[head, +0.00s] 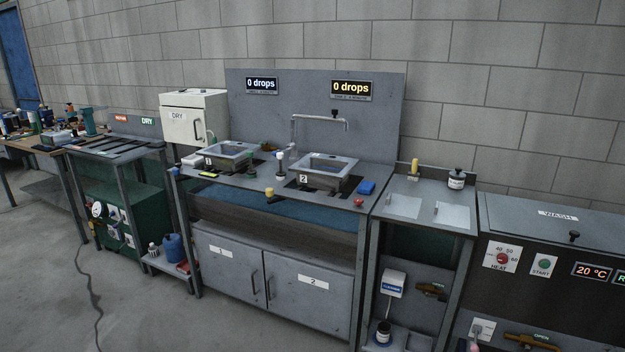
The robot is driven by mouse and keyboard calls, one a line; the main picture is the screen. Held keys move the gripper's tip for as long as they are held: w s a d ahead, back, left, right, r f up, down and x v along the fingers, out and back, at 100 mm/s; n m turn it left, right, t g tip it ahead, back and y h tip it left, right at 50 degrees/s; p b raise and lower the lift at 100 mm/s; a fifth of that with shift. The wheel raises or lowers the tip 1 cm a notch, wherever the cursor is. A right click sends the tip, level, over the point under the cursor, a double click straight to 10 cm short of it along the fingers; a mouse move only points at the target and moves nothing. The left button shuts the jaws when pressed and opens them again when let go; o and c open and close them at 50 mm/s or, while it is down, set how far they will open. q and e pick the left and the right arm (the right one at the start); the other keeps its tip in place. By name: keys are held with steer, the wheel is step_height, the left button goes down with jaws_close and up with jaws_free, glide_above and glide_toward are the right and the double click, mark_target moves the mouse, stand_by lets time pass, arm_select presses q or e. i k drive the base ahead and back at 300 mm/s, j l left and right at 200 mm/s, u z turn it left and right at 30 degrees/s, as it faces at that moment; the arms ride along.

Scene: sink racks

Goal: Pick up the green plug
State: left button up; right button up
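I cannot make out a green plug for sure in the head view. A small flat yellow-green item (208,174) lies on the counter in front of sink 1, but its shape is too small to tell. A grey tap (320,120) stands behind sink 2. Neither of my grippers is in view.
A white DRY cabinet (194,117) stands left of the sinks. A grey side table (424,209) and a heater unit (555,250) stand right. A cable (92,290) crosses open floor at left.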

mark_target(249, 154)
steer(key=i+j+u, duration=0.25)
steer(key=i+u, duration=0.2)
steer(key=i, duration=0.45)
steer(key=i+u, duration=0.5)
steer(key=i, duration=0.45)
